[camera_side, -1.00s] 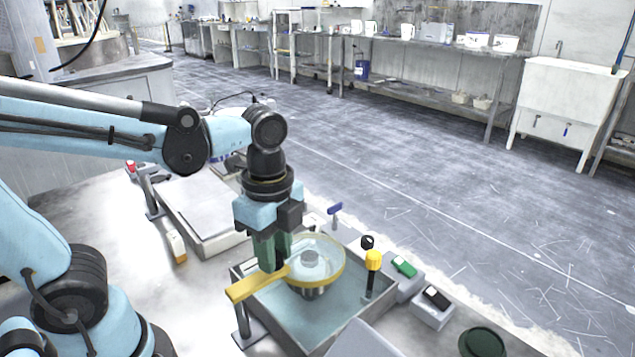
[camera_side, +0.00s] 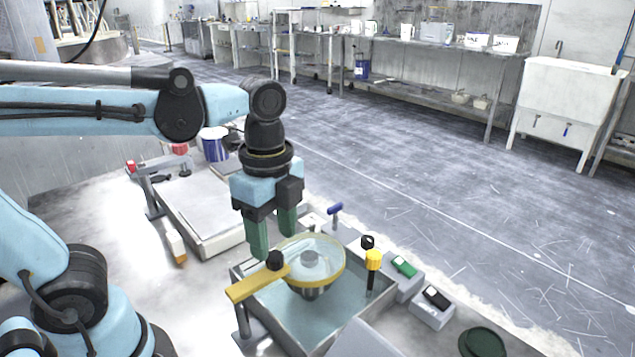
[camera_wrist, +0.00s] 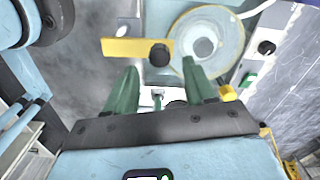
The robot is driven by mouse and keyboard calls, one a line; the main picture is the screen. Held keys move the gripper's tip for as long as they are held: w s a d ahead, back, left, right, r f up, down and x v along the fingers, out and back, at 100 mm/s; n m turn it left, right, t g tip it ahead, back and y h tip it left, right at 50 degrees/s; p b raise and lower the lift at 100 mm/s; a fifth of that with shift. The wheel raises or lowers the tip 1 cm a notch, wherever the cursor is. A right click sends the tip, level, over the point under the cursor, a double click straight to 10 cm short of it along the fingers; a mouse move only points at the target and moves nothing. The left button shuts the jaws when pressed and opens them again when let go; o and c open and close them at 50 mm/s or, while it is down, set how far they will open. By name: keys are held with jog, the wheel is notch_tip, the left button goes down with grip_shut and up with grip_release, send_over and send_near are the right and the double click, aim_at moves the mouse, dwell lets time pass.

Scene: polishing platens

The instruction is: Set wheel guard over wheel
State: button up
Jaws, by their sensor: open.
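The wheel guard (camera_side: 247,284) is a yellow-rimmed clear disc with a flat yellow arm and a black knob (camera_side: 274,258). Its round part lies over the grey wheel (camera_side: 311,262), which shows through the clear cover, above the tray (camera_side: 331,334). The wheel guard also shows in the wrist view (camera_wrist: 125,47), with its knob (camera_wrist: 159,54) between and beyond my fingertips. My gripper (camera_side: 272,245) has green fingers spread apart, above and behind the knob, holding nothing. In the wrist view my gripper (camera_wrist: 160,72) is open and clear of the knob.
A yellow-topped post (camera_side: 373,260) stands at the tray's right side. Switch boxes with a green (camera_side: 404,266) and a black button (camera_side: 436,297) sit to the right. Another pale tray (camera_side: 205,208) lies behind left, with a blue can (camera_side: 214,144) beyond it.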

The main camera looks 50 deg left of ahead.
notch_tip(320, 180, up, 9)
jog(key=shift+f, duration=0.2)
dwell(0.4)
jog(key=n+t, duration=0.4)
jog(key=n, duration=0.4)
send_over(275, 256)
jog(key=w+a, duration=0.2)
notch_tip(275, 256, down, 7)
jog(key=f+n, duration=0.1)
jog(key=n, duration=0.1)
jog(key=w+a+f+n+t, duration=0.1)
jog(key=a+f+n+t, duration=0.1)
jog(key=n, duration=0.1)
jog(key=shift+w+a+f+n, duration=0.1)
jog(key=shift+w+f+n, duration=0.1)
jog(key=shift+n, duration=0.1)
jog(key=shift+a+f+n+t, duration=0.25)
jog(key=shift+f+n+t, duration=0.15)
jog(key=shift+n+t, duration=0.3)
